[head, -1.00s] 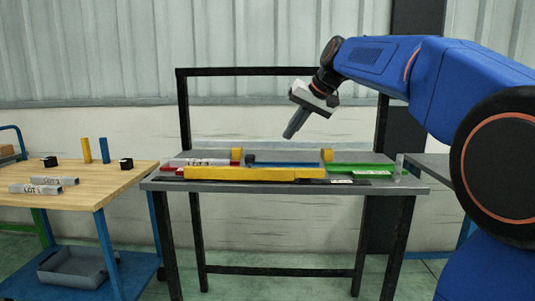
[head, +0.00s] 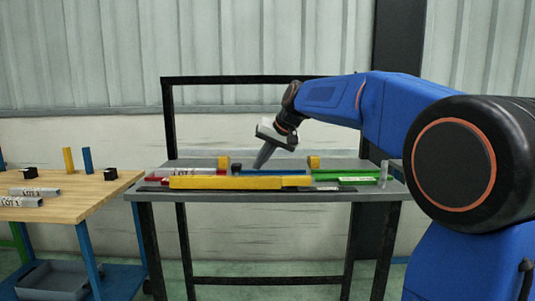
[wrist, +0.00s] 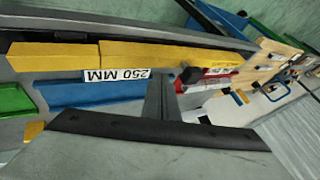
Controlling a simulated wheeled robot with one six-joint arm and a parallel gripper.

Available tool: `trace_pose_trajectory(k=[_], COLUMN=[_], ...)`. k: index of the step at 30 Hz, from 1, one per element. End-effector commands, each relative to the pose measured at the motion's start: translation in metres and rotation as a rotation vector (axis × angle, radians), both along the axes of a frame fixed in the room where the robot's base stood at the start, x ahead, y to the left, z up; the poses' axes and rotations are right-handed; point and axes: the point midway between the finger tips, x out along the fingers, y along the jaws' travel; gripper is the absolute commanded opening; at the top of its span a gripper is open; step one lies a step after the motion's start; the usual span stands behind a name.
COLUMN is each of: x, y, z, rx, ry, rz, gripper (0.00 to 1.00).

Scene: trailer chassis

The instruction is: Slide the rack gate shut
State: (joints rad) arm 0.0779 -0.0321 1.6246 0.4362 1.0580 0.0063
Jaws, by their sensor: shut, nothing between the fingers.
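The rack on the table has a long yellow bar (head: 225,182) along its front, which looks like the gate. It shows in two lengths, the left one thicker in the head view; the wrist view shows it too (wrist: 170,52). My gripper (head: 261,160) is shut and empty, pointing down just behind the bar, over the blue strip (head: 268,171). In the wrist view the closed fingers (wrist: 159,85) are near the blue strip (wrist: 100,93) and the "250 MM" label (wrist: 116,75). I cannot tell whether the fingertips touch anything.
A red section (head: 160,178) lies left and a green section (head: 340,177) right. Yellow blocks (head: 313,162) and a dark knob (head: 237,169) stand behind the bar. A clear upright piece (head: 384,172) is at the right end. A wooden table (head: 75,205) stands left.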

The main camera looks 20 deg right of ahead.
Motion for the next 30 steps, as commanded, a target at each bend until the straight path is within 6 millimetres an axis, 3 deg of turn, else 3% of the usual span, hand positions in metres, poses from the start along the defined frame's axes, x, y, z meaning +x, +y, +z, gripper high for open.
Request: trace_pose_trajectory(k=[3, 9, 23, 30], x=[0.004, 0.009, 0.01, 0.02], y=[0.017, 0.03, 0.033, 0.065], z=[0.002, 0.003, 0.003, 0.002], rx=[0.001, -0.001, -0.001, -0.001], ry=[-0.003, -0.005, -0.003, -0.002], rz=[0.004, 0.003, 0.002, 0.006], gripper=[0.0, 0.0, 0.0, 0.0])
